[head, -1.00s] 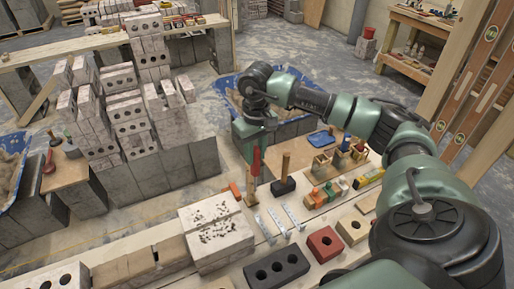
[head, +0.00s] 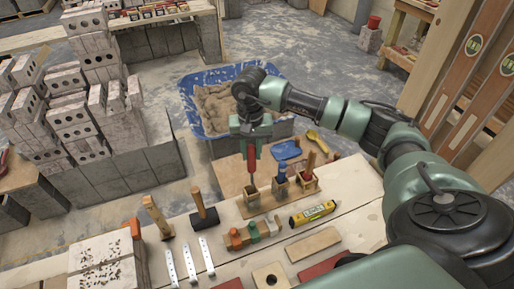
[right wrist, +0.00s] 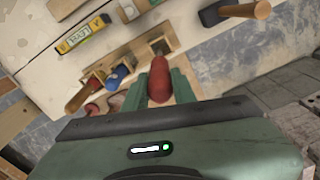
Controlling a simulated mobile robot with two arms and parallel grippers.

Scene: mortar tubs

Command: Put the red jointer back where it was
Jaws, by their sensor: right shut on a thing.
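The red jointer (head: 252,160) hangs upright in my right gripper (head: 251,148), its red handle between the fingers. In the right wrist view the red handle (right wrist: 159,80) shows between the green fingers. Its lower end is over the left socket of the wooden tool holder (head: 249,211); I cannot tell whether the tip is inside. In the right wrist view the socket (right wrist: 158,45) beyond the jointer looks empty. My left gripper is not in view.
A yellow level (head: 312,213) lies in front of the holder. A blue tub of sand (head: 190,93) is behind. A yellow-handled tool and blue piece (head: 286,150) lie beyond the holder.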

